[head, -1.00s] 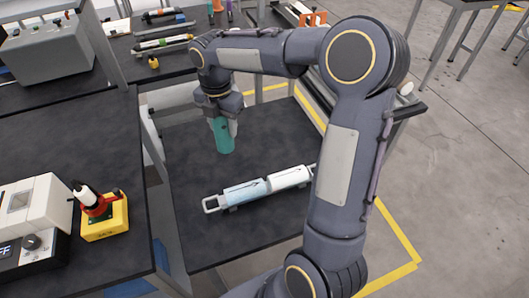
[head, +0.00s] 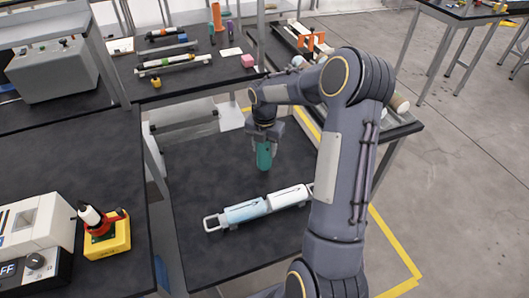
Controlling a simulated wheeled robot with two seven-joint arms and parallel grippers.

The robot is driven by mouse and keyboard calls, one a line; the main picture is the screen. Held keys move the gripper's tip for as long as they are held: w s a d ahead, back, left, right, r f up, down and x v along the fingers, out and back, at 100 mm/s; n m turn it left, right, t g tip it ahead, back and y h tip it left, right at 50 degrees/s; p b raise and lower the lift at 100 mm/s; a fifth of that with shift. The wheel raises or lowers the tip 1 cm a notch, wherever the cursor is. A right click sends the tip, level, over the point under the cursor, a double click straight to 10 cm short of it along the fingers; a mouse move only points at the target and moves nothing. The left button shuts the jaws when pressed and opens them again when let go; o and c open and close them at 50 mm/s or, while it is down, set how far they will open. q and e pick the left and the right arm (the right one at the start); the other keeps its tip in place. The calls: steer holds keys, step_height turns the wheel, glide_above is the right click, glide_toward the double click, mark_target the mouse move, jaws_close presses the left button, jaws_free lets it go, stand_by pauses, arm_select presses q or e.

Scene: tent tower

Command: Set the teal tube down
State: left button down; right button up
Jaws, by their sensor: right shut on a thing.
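The teal tube (head: 264,157) is upright in my right gripper (head: 264,143), over the far part of the low black table (head: 200,170). My right gripper points down and is shut on the tube's upper part, hiding its top. I cannot tell whether the tube's lower end touches the table. My left gripper is not in view.
A carrier with light blue and white cylinders (head: 262,206) lies on the same table, nearer than the tube. A yellow block with a red-and-white tool (head: 106,235) stands on the left bench. A shelf of tools (head: 190,75) rises behind. Bare tabletop surrounds the tube.

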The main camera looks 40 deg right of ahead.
mark_target(265, 153)
steer(key=shift+f, duration=1.6)
steer(key=o, duration=1.2)
steer(key=shift+c, duration=0.2)
step_height(265, 153, up, 12)
steer(key=s+a+r+m+t, duration=0.2)
steer(key=s+a+r+m, duration=0.3)
steer(key=s+r+m, duration=0.1)
steer(key=s+a+f+m+t+y, duration=0.1)
steer(key=s+a+m+t+y, duration=0.2)
steer(key=s+a+m, duration=1.1)
steer(key=s+m, duration=0.4)
steer(key=m, duration=0.1)
steer(key=shift+a+f+t+y, duration=0.2)
steer(key=shift+a+t+y, duration=0.1)
steer(key=shift+y, duration=0.1)
